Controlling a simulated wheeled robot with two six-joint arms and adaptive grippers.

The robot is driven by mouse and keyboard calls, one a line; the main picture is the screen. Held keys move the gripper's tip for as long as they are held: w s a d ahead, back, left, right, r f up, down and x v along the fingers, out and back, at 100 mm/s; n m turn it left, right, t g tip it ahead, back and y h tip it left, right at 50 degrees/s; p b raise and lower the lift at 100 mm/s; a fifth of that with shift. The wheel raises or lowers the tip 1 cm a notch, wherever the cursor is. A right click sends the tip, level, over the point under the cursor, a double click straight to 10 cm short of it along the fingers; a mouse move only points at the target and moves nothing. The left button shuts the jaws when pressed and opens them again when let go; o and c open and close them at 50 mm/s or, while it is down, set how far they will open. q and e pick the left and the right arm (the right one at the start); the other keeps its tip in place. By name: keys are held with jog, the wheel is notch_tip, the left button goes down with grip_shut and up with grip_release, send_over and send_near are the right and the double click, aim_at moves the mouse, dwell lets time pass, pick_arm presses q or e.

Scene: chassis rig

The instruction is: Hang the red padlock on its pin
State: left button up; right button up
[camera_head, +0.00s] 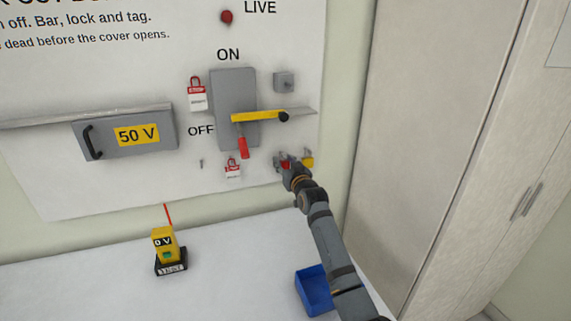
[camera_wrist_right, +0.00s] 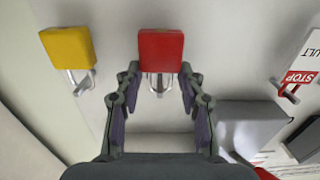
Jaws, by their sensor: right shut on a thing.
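The red padlock (camera_head: 285,163) is at the lower right of the white panel, held at the tip of my right gripper (camera_head: 283,164). In the right wrist view the red padlock (camera_wrist_right: 160,52) sits between the fingertips of my right gripper (camera_wrist_right: 158,78), its metal shackle showing between the fingers. A small grey pin (camera_head: 202,163) sticks out of the panel, below OFF and well left of the gripper. I cannot tell whether the padlock's shackle is around any pin. My left gripper is not in view.
A yellow padlock (camera_head: 307,161) hangs close beside the red one. A switch box (camera_head: 231,90) with a yellow bar (camera_head: 257,116) and red handle (camera_head: 243,147) is up and left. Red-white tags (camera_head: 197,96) hang nearby. A blue bin (camera_head: 312,290) and yellow tester (camera_head: 164,243) stand on the table.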

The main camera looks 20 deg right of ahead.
dwell(0.3)
jog(key=o, duration=1.3)
jog(key=shift+s+f, duration=0.1)
jog(key=s, duration=1.2)
jog(key=shift+d, duration=0.25)
